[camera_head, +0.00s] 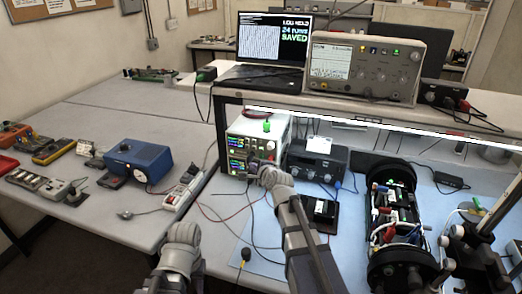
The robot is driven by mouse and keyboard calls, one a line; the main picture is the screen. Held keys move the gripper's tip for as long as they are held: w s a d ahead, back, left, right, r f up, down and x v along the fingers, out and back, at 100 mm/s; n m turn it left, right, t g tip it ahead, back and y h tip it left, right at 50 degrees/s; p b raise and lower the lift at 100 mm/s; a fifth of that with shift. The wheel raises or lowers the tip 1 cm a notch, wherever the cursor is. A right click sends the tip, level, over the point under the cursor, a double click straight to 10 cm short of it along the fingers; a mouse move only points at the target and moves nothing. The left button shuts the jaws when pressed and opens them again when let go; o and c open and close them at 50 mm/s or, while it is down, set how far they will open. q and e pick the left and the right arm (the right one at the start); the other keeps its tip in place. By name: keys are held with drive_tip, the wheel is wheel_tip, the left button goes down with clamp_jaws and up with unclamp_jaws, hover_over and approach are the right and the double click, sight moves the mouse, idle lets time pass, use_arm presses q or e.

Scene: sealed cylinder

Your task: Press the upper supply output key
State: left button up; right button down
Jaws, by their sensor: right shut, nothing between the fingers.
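Two bench supplies stand stacked under the shelf's left end. The upper supply (243,141) has a lit display and a green spot (267,126) near its right side. The lower supply (236,165) also has a lit display; my right gripper partly covers its front. My right gripper (256,168) is shut and empty, in front of the lower supply and below the upper supply's controls. I cannot make out the upper output key, or tell whether the fingers touch a panel. My left arm's grey wrist end (184,240) is at the bottom, left of centre; its finger state is not clear.
A black box unit (318,163) stands right of the supplies. An open black cylinder (392,212) with wiring lies on the blue mat. An oscilloscope (365,66) and laptop (273,40) are above. Red and black leads cross the bench. A power strip (184,190) lies left.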

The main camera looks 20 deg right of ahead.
drive_tip(key=w+d, duration=0.4)
drive_tip(key=w, duration=0.2)
drive_tip(key=shift+w+d, duration=0.25)
drive_tip(key=shift+w, duration=0.05)
drive_tip(key=shift+w, duration=0.15)
idle(1.9)
drive_tip(key=shift+w+d, duration=0.25)
drive_tip(key=shift+w+d, duration=0.2)
drive_tip(key=shift+w, duration=0.1)
idle(0.7)
drive_tip(key=shift+s+a, duration=0.1)
drive_tip(key=shift+s, duration=0.05)
drive_tip(key=shift+s+a, duration=0.35)
drive_tip(key=shift+s, duration=0.2)
idle(0.4)
drive_tip(key=s+a, duration=0.1)
drive_tip(key=s, duration=0.1)
drive_tip(key=s+a, duration=0.1)
drive_tip(key=s, duration=0.1)
drive_tip(key=shift+a, duration=0.4)
